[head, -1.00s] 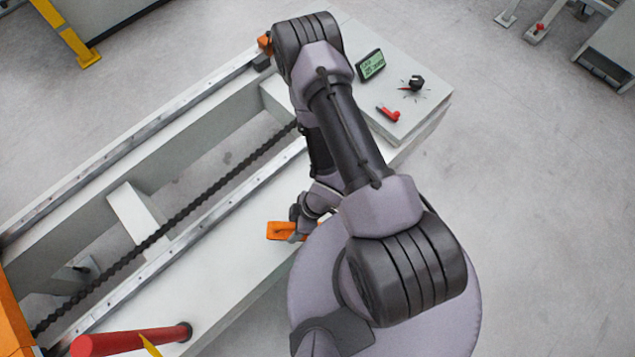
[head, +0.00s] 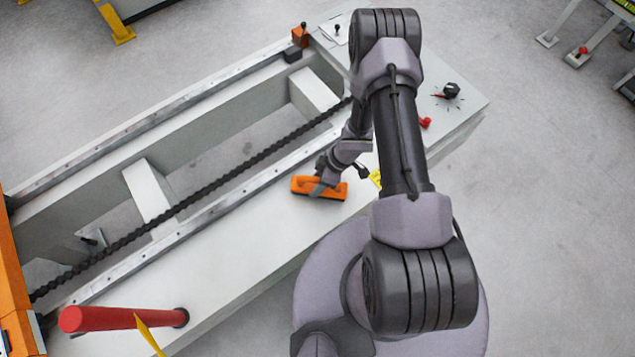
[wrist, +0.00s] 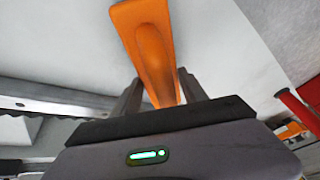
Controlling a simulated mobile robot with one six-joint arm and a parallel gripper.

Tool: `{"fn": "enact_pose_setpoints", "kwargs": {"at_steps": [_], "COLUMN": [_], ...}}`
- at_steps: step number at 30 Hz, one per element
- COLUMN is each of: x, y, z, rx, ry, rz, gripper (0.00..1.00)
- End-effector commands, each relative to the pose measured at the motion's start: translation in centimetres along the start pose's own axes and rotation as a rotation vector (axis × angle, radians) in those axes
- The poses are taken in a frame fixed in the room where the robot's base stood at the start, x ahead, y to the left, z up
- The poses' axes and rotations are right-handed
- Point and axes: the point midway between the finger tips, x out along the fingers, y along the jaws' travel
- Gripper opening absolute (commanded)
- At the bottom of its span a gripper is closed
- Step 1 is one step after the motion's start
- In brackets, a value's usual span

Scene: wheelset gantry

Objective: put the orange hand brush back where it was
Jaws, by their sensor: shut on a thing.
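The orange hand brush (head: 305,186) is at my gripper (head: 322,184), over the white top surface of the gantry's near beam. In the wrist view the brush (wrist: 146,40) stands out between the two dark fingers of my gripper (wrist: 156,92), which are shut on it. Part of the brush is hidden behind the fingers in the head view. I cannot tell whether the brush touches the surface below it.
A red cylinder (head: 110,319) and a yellow piece (head: 149,335) are at the lower left. A dark chain (head: 200,194) runs along the open middle of the frame. A black knob (head: 452,90) is on the right end plate. The beam left of the brush is clear.

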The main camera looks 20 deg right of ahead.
Motion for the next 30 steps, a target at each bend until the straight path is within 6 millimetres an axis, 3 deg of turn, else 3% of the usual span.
{"fn": "enact_pose_setpoints", "kwargs": {"at_steps": [2,3,6,17,24,30], "x": [0.3,0.3,0.2,-0.5,-7.4,-11.4], "y": [0.0,0.0,0.0,-0.1,-0.1,-0.1], "z": [0.1,0.1,0.1,-0.1,-0.3,-0.2], "rx": [0.000,0.000,0.000,0.000,0.001,0.000], "ry": [0.000,0.000,0.000,0.000,0.001,0.000], "rz": [0.000,0.000,0.000,0.000,0.002,0.001], "gripper": [0.12,0.52,0.72,0.72,0.72,0.72]}}
